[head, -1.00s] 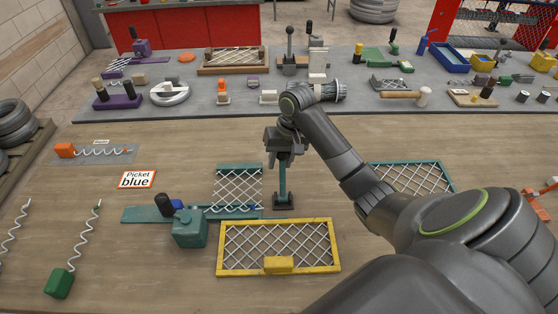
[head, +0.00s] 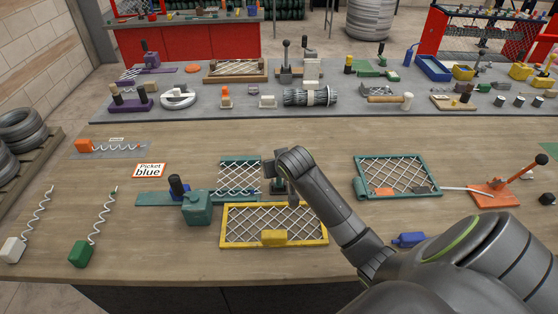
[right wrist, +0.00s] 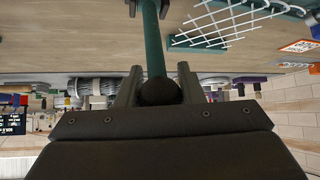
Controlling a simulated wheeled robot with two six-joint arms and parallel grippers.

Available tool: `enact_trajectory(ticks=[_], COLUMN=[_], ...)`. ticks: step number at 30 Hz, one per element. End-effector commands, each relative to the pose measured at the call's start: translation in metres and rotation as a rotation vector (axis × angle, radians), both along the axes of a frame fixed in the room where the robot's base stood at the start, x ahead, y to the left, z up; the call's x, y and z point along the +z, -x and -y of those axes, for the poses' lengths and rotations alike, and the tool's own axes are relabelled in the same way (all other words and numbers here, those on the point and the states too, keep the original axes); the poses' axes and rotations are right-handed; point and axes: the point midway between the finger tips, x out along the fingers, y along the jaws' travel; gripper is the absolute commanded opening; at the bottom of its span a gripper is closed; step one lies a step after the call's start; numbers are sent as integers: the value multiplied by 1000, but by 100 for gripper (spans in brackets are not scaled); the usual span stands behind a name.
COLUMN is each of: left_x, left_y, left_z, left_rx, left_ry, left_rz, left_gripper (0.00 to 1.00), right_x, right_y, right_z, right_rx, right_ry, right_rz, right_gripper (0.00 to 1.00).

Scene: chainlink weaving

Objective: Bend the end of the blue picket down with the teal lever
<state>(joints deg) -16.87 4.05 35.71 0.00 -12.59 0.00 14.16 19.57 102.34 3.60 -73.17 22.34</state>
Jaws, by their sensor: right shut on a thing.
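In the head view, my right gripper (head: 277,168) is over the teal lever (head: 279,187), right of the woven panel, and my arm hides most of the lever. In the right wrist view, my right gripper (right wrist: 157,80) is shut on the black knob (right wrist: 158,93) at the end of the teal lever (right wrist: 153,40). The blue picket's wavy wire (head: 235,193) lies along the near edge of the mesh panel (head: 240,175); its blue block (head: 187,190) is at the left, partly behind a teal clamp (head: 197,207). The picket's right end is too hidden to judge its bend. My left gripper is out of view.
A yellow-framed mesh (head: 274,212) lies just in front. A teal-framed mesh (head: 395,176) lies to the right, near an orange lever tool (head: 510,185). Green (head: 82,252) and white (head: 13,249) block pickets lie at the left. Bare tabletop lies between.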

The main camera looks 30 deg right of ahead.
Motion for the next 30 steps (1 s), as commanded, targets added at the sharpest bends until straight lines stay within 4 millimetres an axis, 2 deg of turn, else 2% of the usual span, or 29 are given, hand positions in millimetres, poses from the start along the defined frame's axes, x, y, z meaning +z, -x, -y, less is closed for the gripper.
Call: enact_trajectory(ticks=[1,3,16,26,27,30], left_x=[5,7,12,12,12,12], left_y=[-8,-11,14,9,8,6], left_z=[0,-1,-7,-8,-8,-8], left_rx=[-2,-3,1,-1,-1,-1], left_ry=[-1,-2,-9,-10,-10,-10], left_rz=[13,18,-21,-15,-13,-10], left_gripper=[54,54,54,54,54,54], right_x=[1,2,-7,-9,-9,-8], right_y=[3,5,15,16,16,15], right_z=[-2,-3,-9,-9,-9,-9], right_rx=[0,-1,-1,-1,-1,-1], right_ry=[13,13,7,5,5,6], right_rz=[26,23,13,9,8,10], right_gripper=[0,0,0,0,37,50])
